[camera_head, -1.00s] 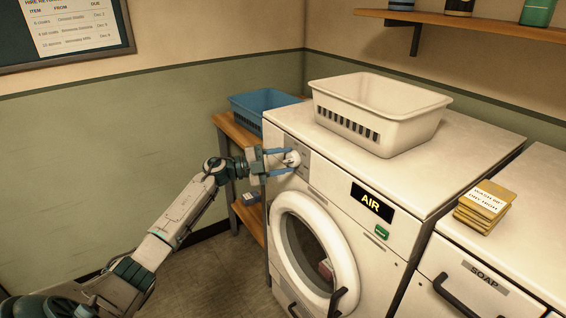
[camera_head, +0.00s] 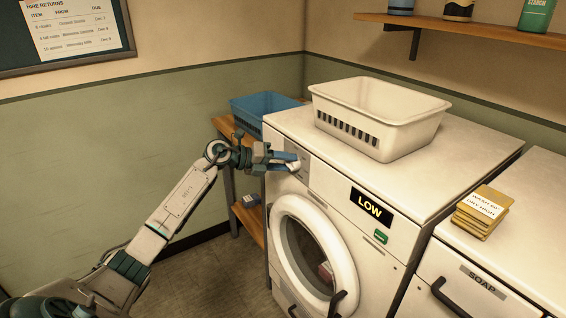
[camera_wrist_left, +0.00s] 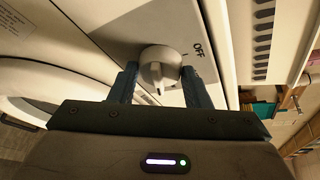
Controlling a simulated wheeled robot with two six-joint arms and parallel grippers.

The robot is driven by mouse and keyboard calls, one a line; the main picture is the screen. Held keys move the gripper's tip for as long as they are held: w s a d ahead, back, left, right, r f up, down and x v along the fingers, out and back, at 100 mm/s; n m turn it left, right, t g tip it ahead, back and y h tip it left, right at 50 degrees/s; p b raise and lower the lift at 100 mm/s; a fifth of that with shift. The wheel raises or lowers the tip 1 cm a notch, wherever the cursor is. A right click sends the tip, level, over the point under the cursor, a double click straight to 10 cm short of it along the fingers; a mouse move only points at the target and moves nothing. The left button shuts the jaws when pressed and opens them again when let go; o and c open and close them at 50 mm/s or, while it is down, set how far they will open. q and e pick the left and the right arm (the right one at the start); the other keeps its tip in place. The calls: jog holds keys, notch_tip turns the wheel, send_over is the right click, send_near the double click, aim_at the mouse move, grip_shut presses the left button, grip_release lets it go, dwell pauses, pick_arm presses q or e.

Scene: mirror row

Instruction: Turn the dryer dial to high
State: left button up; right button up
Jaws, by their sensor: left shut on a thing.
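The dryer (camera_head: 375,195) is a white front-loader, and its display (camera_head: 371,207) reads LOW. The dial (camera_head: 296,163) is a white knob on the grey panel at the upper left of the dryer's front. It also shows in the left wrist view (camera_wrist_left: 160,66), with a ridge pointing down in the picture and the word "Off" beside it on the panel. My left gripper (camera_head: 289,162) is shut on the dial, one finger on each side of it. In the head view the fingers partly hide the dial. My right gripper is not in view.
A white basket (camera_head: 420,103) stands on the dryer top. A blue basket (camera_head: 250,104) sits on a wooden shelf unit behind my left gripper. The round dryer door (camera_head: 348,268) is below the dial. Yellow cards (camera_head: 486,207) lie on the neighbouring white top at right.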

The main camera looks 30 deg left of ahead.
pick_arm(q)
jog(key=shift+d+m+y, duration=0.1)
jog(key=shift+m+y, duration=0.3)
jog(key=shift+m, duration=0.3)
jog(key=shift+s+d+m+y, duration=0.1)
jog(key=shift+d+m+y, duration=0.05)
jog(key=shift+m+y, duration=0.65)
jog(key=shift+d+m+y+b, duration=0.1)
jog(key=shift+m+y+b, duration=0.4)
jog(key=shift+m, duration=0.4)
jog(key=shift+s+m, duration=0.1)
jog(key=shift+m, duration=0.2)
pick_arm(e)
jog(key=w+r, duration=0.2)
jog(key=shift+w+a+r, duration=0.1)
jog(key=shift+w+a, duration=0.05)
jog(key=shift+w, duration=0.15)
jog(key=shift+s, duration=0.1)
pick_arm(q)
jog(key=o, duration=1)
jog(key=shift+r, duration=0.1)
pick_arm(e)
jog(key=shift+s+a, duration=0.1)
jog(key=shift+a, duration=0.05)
